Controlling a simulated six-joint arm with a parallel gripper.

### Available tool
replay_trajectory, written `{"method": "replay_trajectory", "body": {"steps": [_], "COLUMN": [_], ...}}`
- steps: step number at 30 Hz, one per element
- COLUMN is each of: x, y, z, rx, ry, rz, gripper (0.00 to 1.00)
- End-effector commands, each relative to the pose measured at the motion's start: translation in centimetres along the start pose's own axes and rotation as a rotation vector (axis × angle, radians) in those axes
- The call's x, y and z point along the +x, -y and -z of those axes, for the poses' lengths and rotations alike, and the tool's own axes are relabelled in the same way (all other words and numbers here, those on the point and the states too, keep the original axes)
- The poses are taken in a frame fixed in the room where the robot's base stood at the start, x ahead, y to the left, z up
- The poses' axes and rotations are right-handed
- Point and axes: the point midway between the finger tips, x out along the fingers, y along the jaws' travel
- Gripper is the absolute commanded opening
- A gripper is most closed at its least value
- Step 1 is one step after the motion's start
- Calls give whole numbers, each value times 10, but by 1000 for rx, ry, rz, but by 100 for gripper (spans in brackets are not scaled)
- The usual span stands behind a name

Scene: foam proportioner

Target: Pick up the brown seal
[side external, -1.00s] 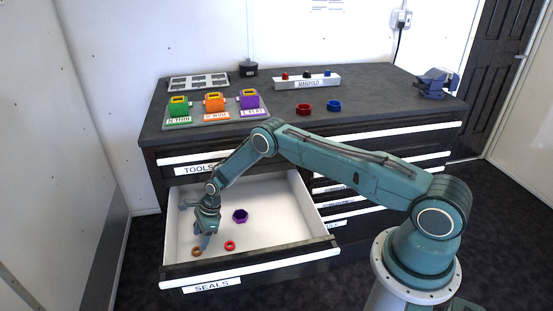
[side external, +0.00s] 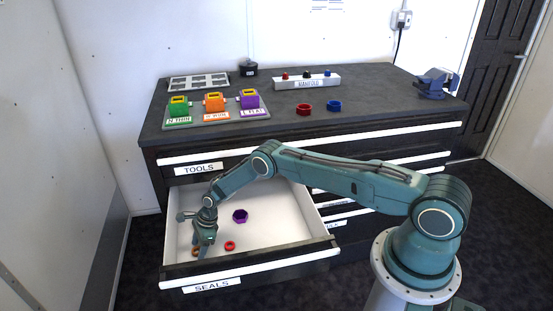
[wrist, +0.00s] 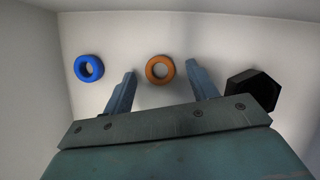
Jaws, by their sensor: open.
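The brown seal (side external: 195,252) is a small ring on the white floor of the open SEALS drawer, near its front left corner. In the side view my gripper hides part of it. In the wrist view the whole orange-brown seal (wrist: 160,69) shows between the fingertips, with a gap on each side. My gripper (side external: 201,254) points down into the drawer, low over the seal. In the wrist view my gripper (wrist: 161,72) is open with nothing held. I cannot tell how far the tips are above the drawer floor.
A blue ring (wrist: 89,68) lies left of the fingers and a black hexagonal piece (wrist: 255,88) close beside the right finger. In the side view a red ring (side external: 230,245) and a purple hexagonal piece (side external: 240,216) lie to the right. The drawer's front wall (side external: 250,258) is close.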

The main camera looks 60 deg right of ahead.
Motion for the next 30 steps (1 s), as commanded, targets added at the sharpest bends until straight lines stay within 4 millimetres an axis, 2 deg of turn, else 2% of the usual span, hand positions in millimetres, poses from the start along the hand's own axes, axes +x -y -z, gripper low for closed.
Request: {"method": "replay_trajectory", "body": {"steps": [5, 12, 23, 30], "x": [0, 0, -1, -10], "y": [0, 0, 0, 1], "z": [0, 0, 0, -4], "rx": [0, 0, 0, 0], "ry": [0, 0, 0, 1], "rz": [0, 0, 0, 1], "gripper": [58, 11, 10, 10]}}
